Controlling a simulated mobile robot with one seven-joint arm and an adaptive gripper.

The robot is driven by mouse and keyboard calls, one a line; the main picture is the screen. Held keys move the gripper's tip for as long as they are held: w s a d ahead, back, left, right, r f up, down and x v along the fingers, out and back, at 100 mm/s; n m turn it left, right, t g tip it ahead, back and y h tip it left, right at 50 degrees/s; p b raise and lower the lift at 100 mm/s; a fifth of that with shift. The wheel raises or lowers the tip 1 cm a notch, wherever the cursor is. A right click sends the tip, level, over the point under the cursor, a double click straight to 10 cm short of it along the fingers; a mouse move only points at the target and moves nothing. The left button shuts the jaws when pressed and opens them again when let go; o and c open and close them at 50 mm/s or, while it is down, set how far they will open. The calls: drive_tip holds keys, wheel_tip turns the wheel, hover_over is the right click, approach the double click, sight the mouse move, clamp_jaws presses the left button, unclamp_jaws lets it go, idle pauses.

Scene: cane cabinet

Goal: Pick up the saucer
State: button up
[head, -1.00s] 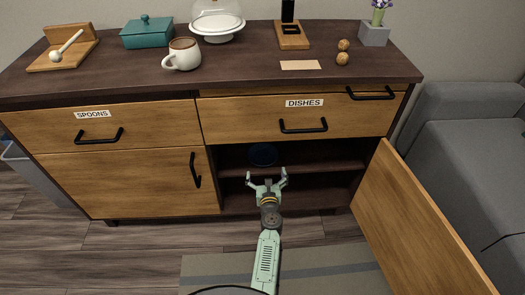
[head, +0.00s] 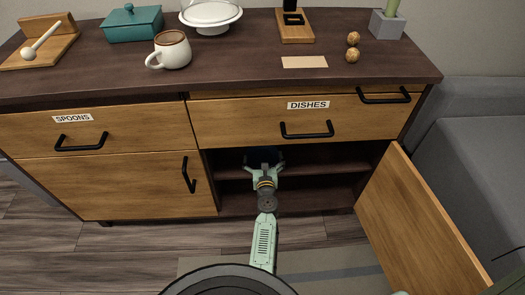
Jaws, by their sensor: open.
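The saucer (head: 264,155) is dark blue and round. It sits on the upper shelf (head: 325,168) inside the open right compartment of the cabinet, below the dishes drawer. My gripper (head: 264,165) is open and reaches into the compartment at the saucer's near edge. Its fingers overlap the lower part of the saucer in the head view. I cannot tell whether they touch it. The saucer's near rim is partly hidden by the gripper.
The open cabinet door (head: 420,220) swings out on the right. The dishes drawer (head: 300,120) is just above the opening. A white mug (head: 170,52), a teal box (head: 133,24) and two brown balls (head: 352,55) stand on the top. A grey sofa (head: 470,150) is at right.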

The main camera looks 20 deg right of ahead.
drive_tip(key=shift+w+d+f, duration=0.1)
drive_tip(key=shift+w, duration=0.25)
drive_tip(key=shift+s, duration=0.1)
drive_tip(key=shift+c, duration=0.4)
drive_tip(key=c, duration=0.8)
drive_tip(key=shift+c, duration=0.3)
drive_tip(key=shift+r, duration=0.25)
